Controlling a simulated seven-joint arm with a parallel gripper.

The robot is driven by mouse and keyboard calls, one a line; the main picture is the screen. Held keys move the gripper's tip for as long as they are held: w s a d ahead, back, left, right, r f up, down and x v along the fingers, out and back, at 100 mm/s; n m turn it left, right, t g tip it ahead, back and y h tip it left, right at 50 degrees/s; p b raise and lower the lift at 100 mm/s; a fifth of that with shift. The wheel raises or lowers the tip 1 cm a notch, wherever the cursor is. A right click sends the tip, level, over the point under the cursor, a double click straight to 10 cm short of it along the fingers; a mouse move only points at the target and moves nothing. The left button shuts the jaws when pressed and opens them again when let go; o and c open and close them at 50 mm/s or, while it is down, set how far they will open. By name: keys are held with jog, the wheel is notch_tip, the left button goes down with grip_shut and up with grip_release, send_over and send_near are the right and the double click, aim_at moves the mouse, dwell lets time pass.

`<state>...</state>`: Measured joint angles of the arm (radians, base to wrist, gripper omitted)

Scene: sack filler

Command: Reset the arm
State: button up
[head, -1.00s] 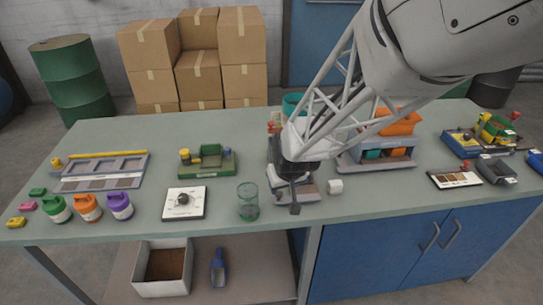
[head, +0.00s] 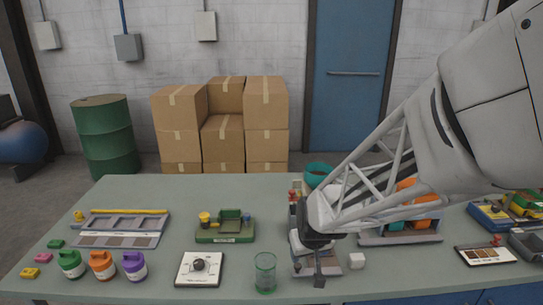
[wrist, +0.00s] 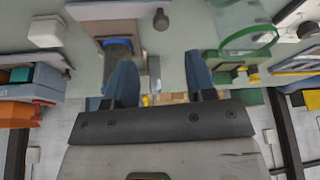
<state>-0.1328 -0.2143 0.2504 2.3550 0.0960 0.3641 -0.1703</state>
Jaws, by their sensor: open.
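My gripper (head: 318,268) is at the front middle of the bench in the head view, at the end of my arm reaching in from the right. Its two blue fingers (wrist: 160,78) stand apart in the wrist view, and nothing is clearly held between them. A small grey station (head: 303,268) lies behind and under the gripper, partly hidden by it.
A white dial panel (head: 200,269), a green station (head: 225,230), a grey tray (head: 120,232) and several coloured jugs (head: 102,265) stand to the left. An orange and blue station (head: 405,230) and a sample card (head: 486,256) are to the right. The back left of the bench (head: 160,190) is clear.

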jog(key=s+d+r+m, duration=0.1)
jog(key=s+d+r, duration=0.1)
jog(key=s+r, duration=0.2)
jog(key=s+d+r+m+g, duration=0.1)
jog(key=s+d+r, duration=0.2)
jog(key=s, duration=0.7)
jog(key=s+d+r+h, duration=0.1)
jog(key=s+d+r, duration=0.2)
jog(key=s+r, duration=0.3)
jog(key=shift+s+r+m+g, duration=0.3)
jog(key=shift+s+m, duration=0.1)
jog(key=shift+s, duration=0.45)
dwell(1.1)
